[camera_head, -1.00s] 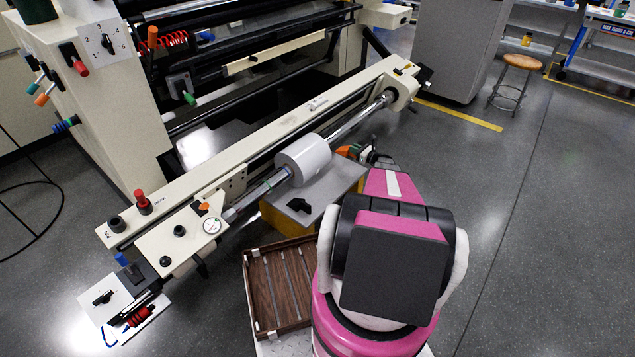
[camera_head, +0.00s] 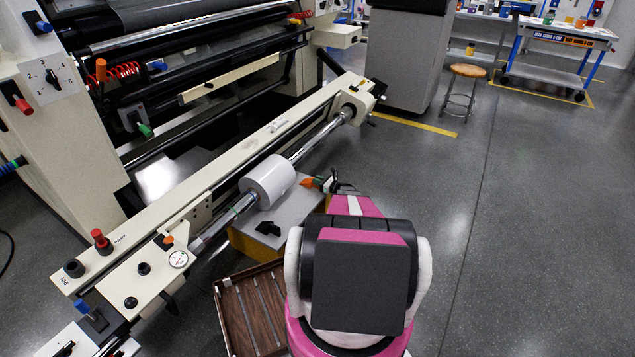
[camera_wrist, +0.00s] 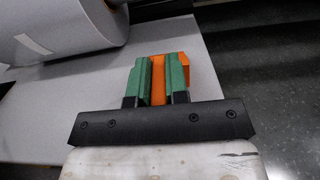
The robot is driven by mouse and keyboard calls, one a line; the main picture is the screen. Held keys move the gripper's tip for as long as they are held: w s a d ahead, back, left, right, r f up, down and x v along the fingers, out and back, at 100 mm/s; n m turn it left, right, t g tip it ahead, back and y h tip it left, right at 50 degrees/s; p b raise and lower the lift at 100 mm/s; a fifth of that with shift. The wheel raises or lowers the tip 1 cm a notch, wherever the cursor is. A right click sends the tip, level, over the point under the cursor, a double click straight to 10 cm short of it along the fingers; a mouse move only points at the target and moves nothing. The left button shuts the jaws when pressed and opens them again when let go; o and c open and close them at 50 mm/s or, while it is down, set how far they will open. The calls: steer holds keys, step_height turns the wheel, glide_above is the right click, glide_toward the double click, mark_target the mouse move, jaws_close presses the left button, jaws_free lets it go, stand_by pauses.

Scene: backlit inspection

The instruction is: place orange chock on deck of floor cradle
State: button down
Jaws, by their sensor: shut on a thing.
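My gripper (camera_wrist: 160,82) has green fingers shut on the orange chock (camera_wrist: 158,76); part of the chock shows beyond the right finger. In the head view the orange chock (camera_head: 307,182) is just right of the white roll, at the tip of my gripper (camera_head: 321,184). The floor cradle has a grey deck (camera_head: 291,213) over a yellow base. In the wrist view the chock appears over the deck (camera_wrist: 70,115), near its right edge. I cannot tell whether it touches the deck. My arm hides part of the cradle's near side.
The white roll (camera_head: 268,181) on its metal shaft is at the deck's left, close to my gripper. A black chock (camera_head: 268,228) sits on the deck's near part. A brown slatted tray (camera_head: 236,314) lies in front. Open floor (camera_head: 480,230) extends to the right.

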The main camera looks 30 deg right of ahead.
steer(key=c, duration=1.5)
jaws_free()
steer(key=shift+f, duration=0.15)
steer(key=shift+c, duration=0.2)
steer(key=o, duration=0.4)
